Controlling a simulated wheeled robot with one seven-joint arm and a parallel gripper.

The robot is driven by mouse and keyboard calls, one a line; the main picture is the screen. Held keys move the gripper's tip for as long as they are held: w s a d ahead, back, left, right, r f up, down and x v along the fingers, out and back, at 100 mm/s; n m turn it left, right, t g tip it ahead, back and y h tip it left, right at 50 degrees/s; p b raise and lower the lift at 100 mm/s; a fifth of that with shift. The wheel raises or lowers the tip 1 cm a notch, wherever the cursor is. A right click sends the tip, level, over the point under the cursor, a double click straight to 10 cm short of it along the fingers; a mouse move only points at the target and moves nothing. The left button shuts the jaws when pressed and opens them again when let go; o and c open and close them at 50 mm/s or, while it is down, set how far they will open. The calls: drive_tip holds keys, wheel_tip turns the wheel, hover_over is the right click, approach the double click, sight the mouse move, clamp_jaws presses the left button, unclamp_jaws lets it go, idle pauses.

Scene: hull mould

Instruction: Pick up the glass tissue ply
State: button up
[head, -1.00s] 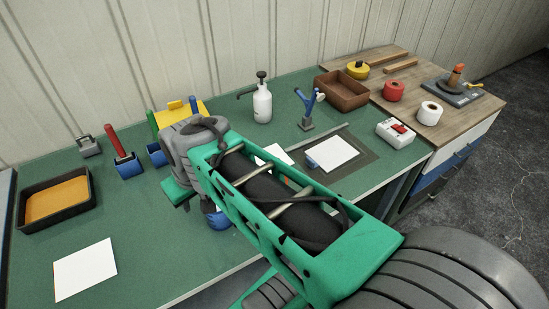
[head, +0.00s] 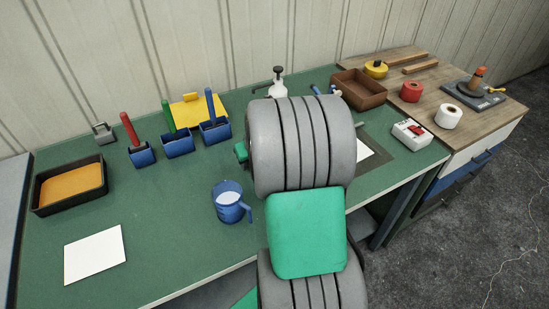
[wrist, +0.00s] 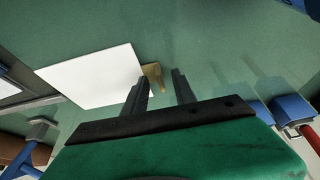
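My gripper (wrist: 160,78) is open and empty in the wrist view, its two dark fingers apart above the green bench. A white sheet (wrist: 95,75) lies flat just left of the fingers, with a small tan piece (wrist: 152,72) at its near edge, close to the fingertips. In the head view my arm hides that sheet and the fingers. Another white sheet (head: 95,254) lies at the bench's front left, and a third white sheet (head: 368,149) on a dark mat (head: 378,141) is partly hidden by my arm. I cannot tell from looks which is the glass tissue ply.
Blue holders with upright handles (head: 178,145) stand left of my arm, and a blue jug (head: 229,205) stands at the front. A black tray (head: 70,187) is at far left. A white pump bottle (head: 279,88) and brown box (head: 358,89) are behind.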

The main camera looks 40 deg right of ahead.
clamp_jaws()
idle(0.7)
